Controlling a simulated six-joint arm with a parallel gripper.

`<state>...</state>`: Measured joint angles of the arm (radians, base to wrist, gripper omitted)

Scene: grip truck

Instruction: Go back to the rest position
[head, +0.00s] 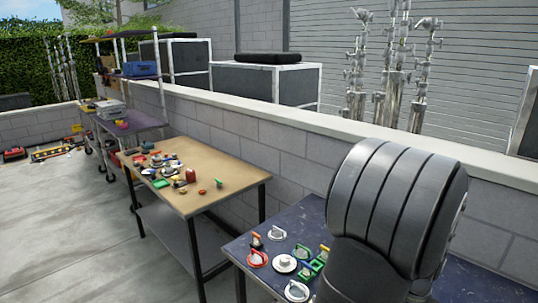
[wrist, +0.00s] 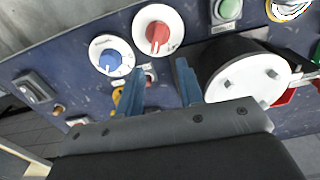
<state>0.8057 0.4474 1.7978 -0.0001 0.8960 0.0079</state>
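My gripper (wrist: 158,82) shows in the wrist view as two blue fingers standing well apart, with nothing held between them. It is over a dark blue tabletop (wrist: 80,45) with several small valve- or dial-like pieces. A white disc with a blue handle (wrist: 111,57) is left of the fingers. A white disc with a red handle (wrist: 158,30) is beyond them. A large white disc on a black body (wrist: 245,82) is close to the right finger. In the head view my grey arm link is large at the right, and the gripper is out of sight.
In the head view the dark blue table (head: 325,222) carries several small pieces, including a white round one (head: 285,264). A tan table (head: 222,170) with more pieces stands to its left. A block wall (head: 285,146) runs behind both. Open concrete floor (head: 75,220) is at the left.

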